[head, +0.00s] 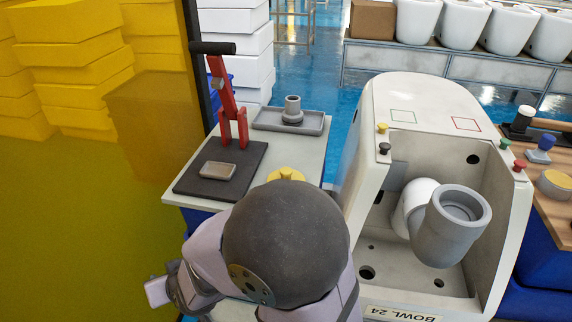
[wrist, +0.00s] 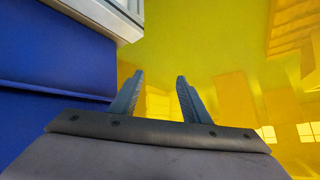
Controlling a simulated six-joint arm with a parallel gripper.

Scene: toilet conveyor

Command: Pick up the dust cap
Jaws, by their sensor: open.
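A round yellow piece (head: 286,174), which looks like the dust cap, sits on the pale bench top. It is just behind my dark rounded arm joint, which hides its lower part in the head view. My gripper (wrist: 158,88) is open and empty in the wrist view, its two grey fingers spread apart. It is beside the blue bench side, away from the yellow piece. The yellow piece does not show in the wrist view.
A yellow see-through panel (head: 80,220) stands at left. The bench (head: 306,157) holds a red lever press (head: 226,105) on a black plate and a grey tray (head: 318,124) with a fitting. A white bowl housing (head: 372,125) with a grey pipe (head: 445,232) stands at right.

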